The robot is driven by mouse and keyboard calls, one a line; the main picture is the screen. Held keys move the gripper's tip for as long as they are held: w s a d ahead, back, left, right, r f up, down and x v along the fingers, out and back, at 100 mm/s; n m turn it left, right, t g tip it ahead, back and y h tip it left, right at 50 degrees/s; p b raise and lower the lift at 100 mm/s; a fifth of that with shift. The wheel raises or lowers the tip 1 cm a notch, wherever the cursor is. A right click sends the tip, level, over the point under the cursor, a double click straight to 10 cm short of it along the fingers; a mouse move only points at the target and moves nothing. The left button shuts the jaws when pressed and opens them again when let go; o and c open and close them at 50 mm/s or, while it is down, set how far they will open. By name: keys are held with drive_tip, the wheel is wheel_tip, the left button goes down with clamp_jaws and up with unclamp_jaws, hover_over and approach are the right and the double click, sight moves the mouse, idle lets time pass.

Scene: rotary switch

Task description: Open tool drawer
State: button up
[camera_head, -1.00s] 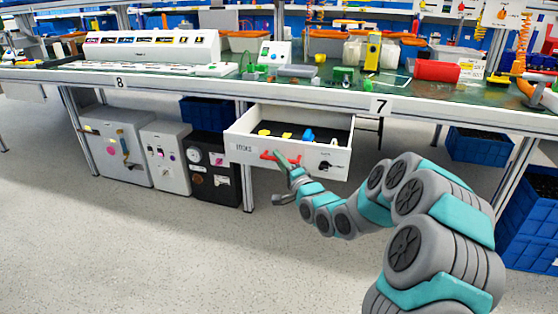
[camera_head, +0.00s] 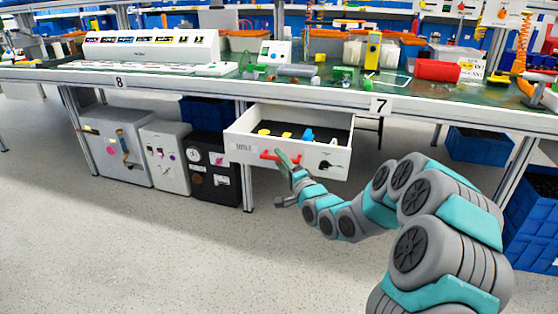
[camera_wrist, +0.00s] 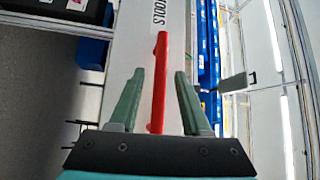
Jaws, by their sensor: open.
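The white tool drawer (camera_head: 240,152) stands pulled out under the workbench, with yellow and blue tools inside. Its front carries a "TOOLS" label, a red handle (camera_head: 268,155) and a black rotary knob (camera_head: 325,165). My gripper (camera_head: 287,160) is at the red handle, near the middle of the drawer front. In the wrist view, the red handle (camera_wrist: 161,75) runs between the two green fingers of my gripper (camera_wrist: 158,90). The fingers are apart, with a gap visible on each side of the handle.
Grey and black cabinets (camera_head: 213,168) stand left of the drawer. Blue crates (camera_head: 478,146) are at the right. The floor in front is clear.

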drive_tip(key=v, duration=0.6)
drive_tip(key=shift+s+b, duration=0.3)
drive_tip(key=shift+s, duration=0.05)
drive_tip(key=shift+d+f, duration=0.1)
drive_tip(key=s+d+f+n+g+h, duration=0.2)
drive_tip(key=s+d+n+g+h, duration=0.15)
drive_tip(key=s, duration=0.25)
drive_tip(key=s+d+f+n+g+h, duration=0.2)
drive_tip(key=s+g, duration=0.2)
drive_tip(key=s, duration=0.3)
drive_tip(key=s+d+f+n+g+h, duration=0.2)
drive_tip(key=s+d+f+g+h, duration=0.1)
drive_tip(key=s, duration=0.3)
drive_tip(key=s+r+n+g, duration=0.1)
drive_tip(key=s+g, duration=0.3)
drive_tip(key=s, duration=1.1)
drive_tip(key=s+d+r+n+g, duration=0.1)
drive_tip(key=s+g, duration=0.3)
drive_tip(key=s, duration=1.2)
drive_tip(key=shift+d+r+n+g+h, duration=0.35)
drive_tip(key=shift+r+n, duration=0.3)
drive_tip(key=shift+r, duration=0.25)
